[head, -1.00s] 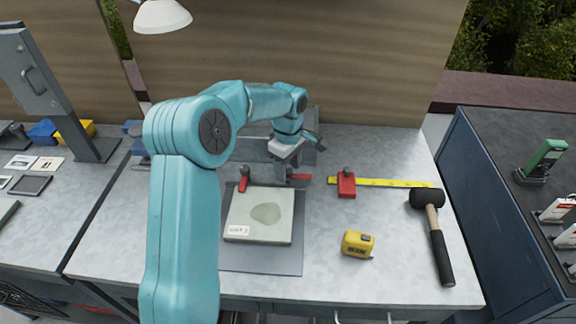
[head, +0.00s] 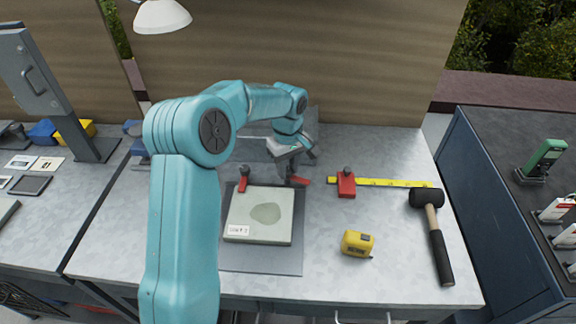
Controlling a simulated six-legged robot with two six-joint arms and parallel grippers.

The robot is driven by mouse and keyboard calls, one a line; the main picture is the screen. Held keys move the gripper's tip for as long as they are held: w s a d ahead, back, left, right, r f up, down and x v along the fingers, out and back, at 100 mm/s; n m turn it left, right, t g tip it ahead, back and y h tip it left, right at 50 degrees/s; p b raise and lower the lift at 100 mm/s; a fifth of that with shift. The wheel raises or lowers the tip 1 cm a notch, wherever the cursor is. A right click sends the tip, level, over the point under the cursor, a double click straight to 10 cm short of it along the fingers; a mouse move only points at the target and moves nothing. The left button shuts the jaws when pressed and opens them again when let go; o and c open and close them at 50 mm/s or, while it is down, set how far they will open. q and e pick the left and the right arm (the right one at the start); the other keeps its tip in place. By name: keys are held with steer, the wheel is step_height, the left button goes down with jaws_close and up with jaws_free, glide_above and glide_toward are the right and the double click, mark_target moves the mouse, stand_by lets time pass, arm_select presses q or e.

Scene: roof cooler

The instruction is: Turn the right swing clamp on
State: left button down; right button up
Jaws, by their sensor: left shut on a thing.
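The right swing clamp (head: 301,181) is red and stands at the back right corner of the fixture. Its red arm points right and slightly toward the front; its pivot end is hidden by my gripper. My left gripper (head: 290,174) is shut on this clamp from above and behind. The left swing clamp (head: 242,185), red with a dark knob, points toward the front at the back left corner of a pale plate (head: 262,228) marked with a label. The plate lies on a dark grey base (head: 262,260). My right gripper is not in view.
A red block with a dark knob (head: 346,187) lies to the right, beside a yellow ruler (head: 395,183). A yellow tape measure (head: 357,243) and a black-headed mallet (head: 437,235) are on the right of the bench.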

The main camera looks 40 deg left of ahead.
arm_select(q)
steer(key=m, duration=0.7)
steer(key=shift+w+a+r+p, duration=0.1)
steer(key=shift+a+r+p, duration=0.1)
steer(key=shift+r+p, duration=0.15)
steer(key=m, duration=0.6)
steer(key=shift+p, duration=0.3)
steer(key=shift+m, duration=0.5)
steer(key=c, duration=0.8)
jaws_free()
steer(key=shift+f, duration=0.1)
steer(key=shift+c, duration=0.2)
steer(key=shift+f, duration=0.1)
step_height(320, 180, up, 16)
steer(key=shift+r+p, duration=0.2)
steer(key=shift+p, duration=0.2)
steer(key=shift+d, duration=0.1)
